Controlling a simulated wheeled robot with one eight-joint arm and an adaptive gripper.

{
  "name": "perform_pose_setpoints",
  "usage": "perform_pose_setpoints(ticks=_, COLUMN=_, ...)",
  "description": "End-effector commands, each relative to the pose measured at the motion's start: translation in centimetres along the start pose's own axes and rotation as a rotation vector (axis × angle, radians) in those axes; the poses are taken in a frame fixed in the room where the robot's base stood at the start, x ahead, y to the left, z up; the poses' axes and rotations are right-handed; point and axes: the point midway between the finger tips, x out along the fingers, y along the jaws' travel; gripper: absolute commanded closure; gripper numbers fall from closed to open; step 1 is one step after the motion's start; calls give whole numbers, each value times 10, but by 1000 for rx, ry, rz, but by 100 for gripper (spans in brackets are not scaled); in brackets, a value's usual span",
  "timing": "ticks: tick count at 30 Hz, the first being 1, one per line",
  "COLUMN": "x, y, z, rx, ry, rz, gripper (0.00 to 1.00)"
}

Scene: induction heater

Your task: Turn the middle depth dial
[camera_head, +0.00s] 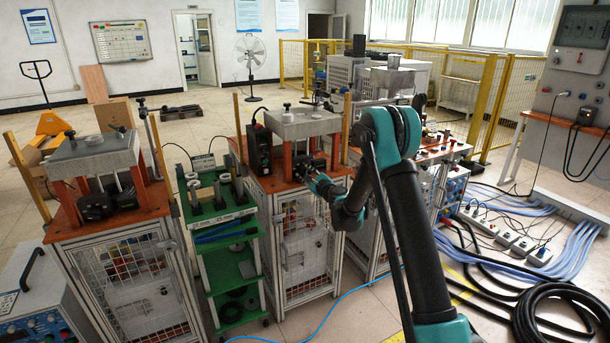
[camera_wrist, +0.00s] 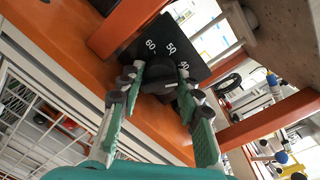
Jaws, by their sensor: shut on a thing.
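The middle depth dial (camera_wrist: 159,74) is a black knob on a black plate (camera_wrist: 192,38) with white numbers 60, 50 and 40, seen tilted in the wrist view. My gripper (camera_wrist: 157,86) has its two green fingers with dark tips on either side of the knob, closed on it. In the head view my gripper (camera_head: 316,180) reaches the front of the middle station at its orange top. The dial is small and mostly hidden there by my gripper. Where the pointer stands on the scale is hard to tell.
The middle station has an orange top (camera_wrist: 50,40), orange posts and a wire-mesh cage (camera_head: 302,235) below. A similar station (camera_head: 110,215) stands left, with a green shelf cart (camera_head: 225,262) between. Another station is partly behind my arm. Blue cables (camera_head: 565,245) and black hoses lie on the right floor.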

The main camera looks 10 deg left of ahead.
Motion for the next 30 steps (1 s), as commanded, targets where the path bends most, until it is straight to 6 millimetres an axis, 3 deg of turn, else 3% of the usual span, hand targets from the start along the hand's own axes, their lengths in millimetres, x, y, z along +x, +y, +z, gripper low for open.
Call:
perform_pose_setpoints(ticks=2, x=-1, y=-1, z=-1, rx=1, ry=2, rz=-2, gripper=95)
perform_pose_setpoints(ticks=3, x=-1, y=-1, z=-1, rx=1, ry=2, rz=-2, gripper=65)
perform_pose_setpoints(ticks=8, x=-1, y=-1, z=-1, rx=1, ry=1, rz=-2, gripper=46)
perform_pose_setpoints(ticks=20, x=0, y=0, z=0, rx=38, ry=-1, rz=0, gripper=46)
perform_pose_setpoints(ticks=30, x=0, y=0, z=-1, rx=381, ry=-15, rz=0, gripper=46)
